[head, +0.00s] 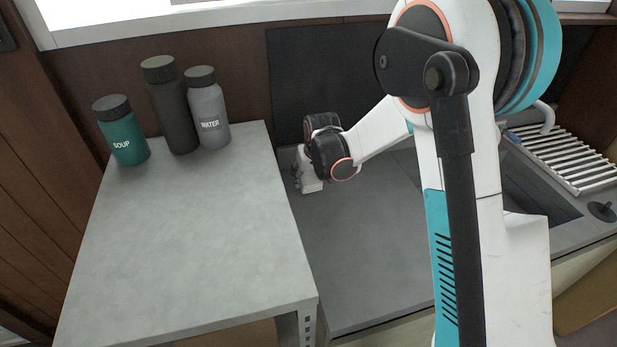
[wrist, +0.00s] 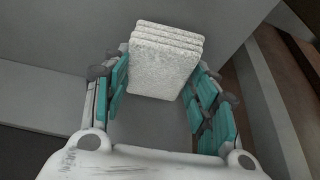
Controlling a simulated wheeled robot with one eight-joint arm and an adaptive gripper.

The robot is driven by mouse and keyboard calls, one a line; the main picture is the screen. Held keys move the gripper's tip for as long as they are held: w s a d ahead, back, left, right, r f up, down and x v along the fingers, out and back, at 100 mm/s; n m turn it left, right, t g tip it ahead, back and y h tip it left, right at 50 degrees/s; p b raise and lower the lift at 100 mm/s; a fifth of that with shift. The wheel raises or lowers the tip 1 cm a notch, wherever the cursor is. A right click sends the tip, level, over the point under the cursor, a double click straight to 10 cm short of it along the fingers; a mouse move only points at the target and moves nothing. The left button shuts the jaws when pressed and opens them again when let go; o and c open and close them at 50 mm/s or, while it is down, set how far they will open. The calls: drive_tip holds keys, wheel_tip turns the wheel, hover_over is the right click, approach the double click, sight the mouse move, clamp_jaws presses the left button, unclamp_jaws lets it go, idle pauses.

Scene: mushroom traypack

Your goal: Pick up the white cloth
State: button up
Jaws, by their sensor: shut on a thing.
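The white cloth (wrist: 165,68) is a folded, textured stack of layers in the wrist view. It lies between the two teal-padded fingers of my gripper (wrist: 162,72), which is shut on it. The cloth's far edge extends past the fingertips. In the head view my gripper (head: 309,178) is low over the grey counter, beyond the table's right edge. It is partly hidden there by my wrist, and I cannot make out the cloth in that view.
A grey table (head: 190,240) stands at left, its front clear. At its back stand a green soup flask (head: 122,132), a dark bottle (head: 171,108) and a grey water bottle (head: 207,108). The counter (head: 355,240) lies right of it. A metal rack (head: 570,160) is at far right.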

sight(309, 177)
wheel_tip(309, 177, up, 19)
drive_tip(key=p, duration=0.5)
drive_tip(key=shift+r, duration=0.2)
